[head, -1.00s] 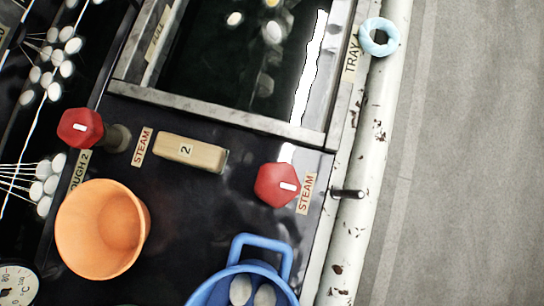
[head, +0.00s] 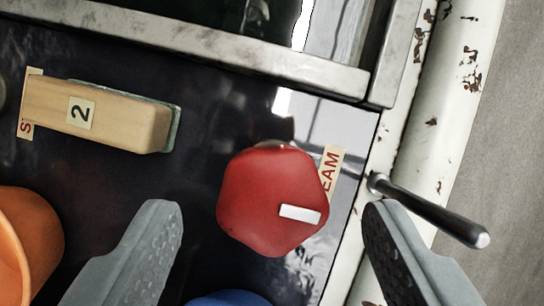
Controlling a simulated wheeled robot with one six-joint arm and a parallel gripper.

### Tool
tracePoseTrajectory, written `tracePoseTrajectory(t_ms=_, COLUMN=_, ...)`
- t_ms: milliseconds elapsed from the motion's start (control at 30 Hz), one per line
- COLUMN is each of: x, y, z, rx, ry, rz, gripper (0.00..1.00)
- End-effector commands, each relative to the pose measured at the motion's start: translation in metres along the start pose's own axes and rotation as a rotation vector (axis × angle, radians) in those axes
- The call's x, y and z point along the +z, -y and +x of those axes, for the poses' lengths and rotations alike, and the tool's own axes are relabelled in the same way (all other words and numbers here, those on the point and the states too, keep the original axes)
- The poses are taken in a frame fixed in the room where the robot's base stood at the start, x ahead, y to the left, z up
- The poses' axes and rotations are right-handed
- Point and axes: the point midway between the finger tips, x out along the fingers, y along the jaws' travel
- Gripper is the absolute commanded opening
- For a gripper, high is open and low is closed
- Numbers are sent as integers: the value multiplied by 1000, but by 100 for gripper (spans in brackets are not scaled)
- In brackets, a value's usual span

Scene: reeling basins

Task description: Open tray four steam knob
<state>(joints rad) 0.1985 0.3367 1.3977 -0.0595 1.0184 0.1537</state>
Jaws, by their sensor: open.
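A red steam knob (head: 268,190) with a white pointer bar stands on the dark panel near the middle of the head view. A label reading "EAM" (head: 330,172), partly covered by the knob, lies at its right. I cannot read a tray number on this label. My gripper (head: 268,222) is open, with one grey finger at the lower left and one at the lower right. The knob lies between and a little beyond the fingertips, and I see no contact.
A wooden block marked 2 (head: 100,115) lies at upper left. An orange bucket (head: 25,245) is at left, a blue rim (head: 228,299) at the bottom. A metal peg (head: 430,210) juts out near the right finger. A steel-framed basin edge (head: 210,45) runs across the top.

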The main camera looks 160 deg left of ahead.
Motion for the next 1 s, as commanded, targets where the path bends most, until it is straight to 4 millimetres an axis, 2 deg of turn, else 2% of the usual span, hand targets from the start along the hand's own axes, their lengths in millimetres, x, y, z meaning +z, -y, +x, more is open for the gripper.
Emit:
tracePoseTrajectory(t_ms=200, x=0, y=0, z=18, rx=0, ry=0, rz=0, gripper=62)
tracePoseTrajectory(t_ms=533, x=0, y=0, z=20, rx=0, ry=0, rz=0, gripper=62)
tracePoseTrajectory(t_ms=767, x=0, y=0, z=20, rx=0, ry=0, rz=0, gripper=18)
tracePoseTrajectory(t_ms=1000, x=0, y=0, z=20, rx=-6, ry=0, rz=-13, gripper=18)
